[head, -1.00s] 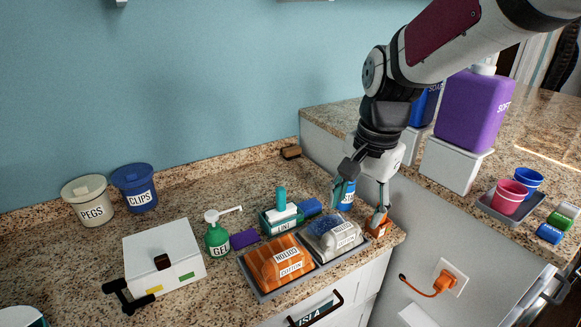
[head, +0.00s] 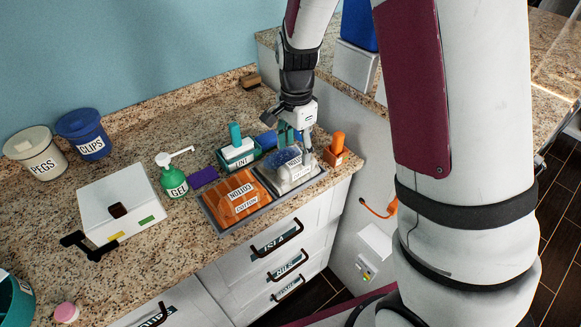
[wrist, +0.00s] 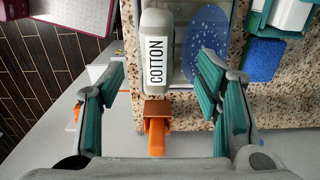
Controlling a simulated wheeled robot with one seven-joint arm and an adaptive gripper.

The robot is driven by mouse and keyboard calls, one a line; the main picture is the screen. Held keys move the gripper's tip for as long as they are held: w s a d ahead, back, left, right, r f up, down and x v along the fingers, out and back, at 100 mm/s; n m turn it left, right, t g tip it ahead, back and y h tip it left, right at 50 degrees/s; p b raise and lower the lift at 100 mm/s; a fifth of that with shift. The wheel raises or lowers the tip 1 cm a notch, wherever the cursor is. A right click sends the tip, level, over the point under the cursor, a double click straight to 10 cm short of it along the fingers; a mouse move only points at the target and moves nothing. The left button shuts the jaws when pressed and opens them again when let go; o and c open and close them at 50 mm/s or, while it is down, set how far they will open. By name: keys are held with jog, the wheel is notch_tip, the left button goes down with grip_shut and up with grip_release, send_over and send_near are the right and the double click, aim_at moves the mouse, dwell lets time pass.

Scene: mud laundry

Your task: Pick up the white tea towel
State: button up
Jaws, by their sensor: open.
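The white tea towel (head: 284,180) is a folded, pale grey-white bundle with a COTTON label. In the wrist view the white towel (wrist: 152,98) shows between my fingers, nearer the left one. My gripper (head: 295,150) is open and empty, above the towel. Its teal-padded fingertips also show in the wrist view (wrist: 160,70). A blue speckled oval thing (wrist: 206,42) lies right beside the towel. My gripper hides part of the towel in the head view.
An orange-handled thing in a holder (head: 338,146) stands just right of the tray. A white box (head: 118,200) is farther left.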

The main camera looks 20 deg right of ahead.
aim_at(297, 161)
jog(key=shift+s+d+f+p, duration=0.1)
jog(key=shift+f+p, duration=0.15)
jog(key=shift+f, duration=1.15)
jog(key=shift+s+d+f+p, duration=0.1)
jog(key=shift+f+p, duration=0.15)
jog(key=shift+f, duration=1.15)
jog(key=shift+c, duration=0.5)
jog(key=c, duration=1.2)
